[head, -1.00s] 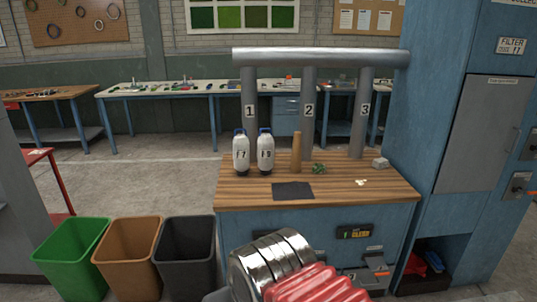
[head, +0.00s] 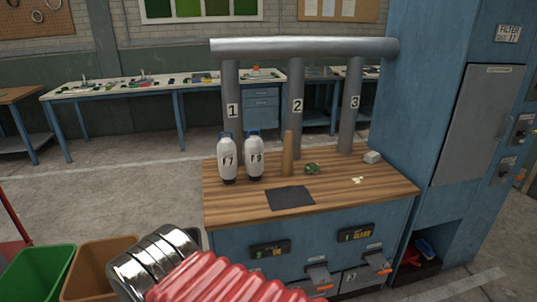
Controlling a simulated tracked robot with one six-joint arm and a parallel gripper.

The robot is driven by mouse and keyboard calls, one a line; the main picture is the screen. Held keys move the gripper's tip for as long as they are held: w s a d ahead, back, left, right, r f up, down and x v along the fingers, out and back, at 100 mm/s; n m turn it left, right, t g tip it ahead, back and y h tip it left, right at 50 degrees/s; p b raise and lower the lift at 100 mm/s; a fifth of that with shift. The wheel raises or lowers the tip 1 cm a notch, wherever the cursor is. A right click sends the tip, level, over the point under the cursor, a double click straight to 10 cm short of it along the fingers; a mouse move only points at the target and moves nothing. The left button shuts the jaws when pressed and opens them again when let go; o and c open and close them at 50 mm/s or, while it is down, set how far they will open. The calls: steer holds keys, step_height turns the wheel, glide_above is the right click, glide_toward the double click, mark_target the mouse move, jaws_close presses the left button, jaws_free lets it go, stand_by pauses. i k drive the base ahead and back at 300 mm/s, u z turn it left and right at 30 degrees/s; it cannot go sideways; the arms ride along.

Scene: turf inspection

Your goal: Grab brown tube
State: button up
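The brown tube (head: 288,153) stands upright on the wooden top of the blue workbench (head: 237,203). It is just in front of the grey pipe marked 2 and right of two white bottles with blue caps, the left bottle (head: 227,160) and the right bottle (head: 254,157). A small green clump (head: 312,169) lies just right of its base. Nothing hides the tube's front. A chrome and red ribbed part of my arm shows at the bottom, in front of the bench. My gripper's fingers are not seen.
A dark mat (head: 291,198) lies at the bench's front. A grey block (head: 372,158) and pale bits (head: 358,180) lie to the right. A horizontal pipe (head: 300,47) spans above. A tall blue cabinet (head: 440,130) stands right; green (head: 38,272) and brown (head: 100,265) bins stand left.

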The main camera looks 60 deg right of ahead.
mark_target(287, 166)
steer(key=z, duration=0.15)
steer(key=i, duration=0.9)
steer(key=z, duration=0.6)
steer(key=i, duration=0.5)
steer(key=z, duration=0.3)
